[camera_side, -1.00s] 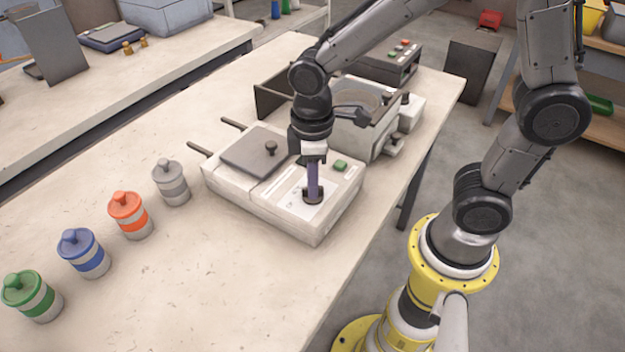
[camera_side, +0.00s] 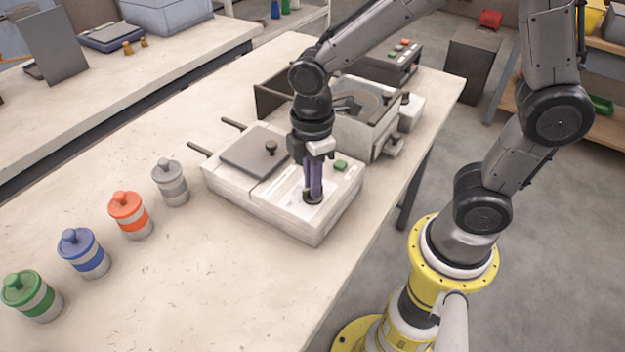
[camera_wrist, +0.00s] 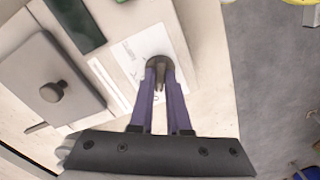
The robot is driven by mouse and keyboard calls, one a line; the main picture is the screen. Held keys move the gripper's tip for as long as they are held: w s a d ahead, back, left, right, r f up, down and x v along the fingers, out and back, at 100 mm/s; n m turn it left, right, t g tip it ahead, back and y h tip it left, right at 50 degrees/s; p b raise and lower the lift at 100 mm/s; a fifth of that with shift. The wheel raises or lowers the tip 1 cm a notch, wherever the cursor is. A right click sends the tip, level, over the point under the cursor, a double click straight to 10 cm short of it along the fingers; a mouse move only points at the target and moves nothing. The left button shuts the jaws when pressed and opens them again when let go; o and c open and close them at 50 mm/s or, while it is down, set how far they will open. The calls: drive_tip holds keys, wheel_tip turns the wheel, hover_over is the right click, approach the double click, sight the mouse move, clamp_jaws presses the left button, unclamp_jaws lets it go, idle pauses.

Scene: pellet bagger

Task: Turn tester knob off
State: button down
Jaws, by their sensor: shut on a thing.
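The tester (camera_side: 290,218) is a low white box on the table with a grey lid (camera_side: 250,153) on its left part, a green button (camera_side: 340,165) and a dark round knob (camera_side: 312,199) on its right part. My gripper (camera_side: 313,193) points down over the knob, and its purple fingers are shut on it. In the wrist view the fingertips (camera_wrist: 160,75) sit at the dark knob (camera_wrist: 158,62), beside printed marks on a white label (camera_wrist: 125,65). The fingers hide part of the knob and its pointer.
Several capped jars, green (camera_side: 32,296), blue (camera_side: 83,253), orange (camera_side: 130,215) and grey (camera_side: 171,182), stand left of the tester. A grey open-topped machine (camera_side: 365,135) stands close behind it. The table front is clear.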

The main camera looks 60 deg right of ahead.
drive_tip(key=shift+r, duration=0.1)
drive_tip(key=c, duration=0.9)
unclamp_jaws()
wheel_tip(320, 180, up, 14)
drive_tip(key=shift+f, duration=0.1)
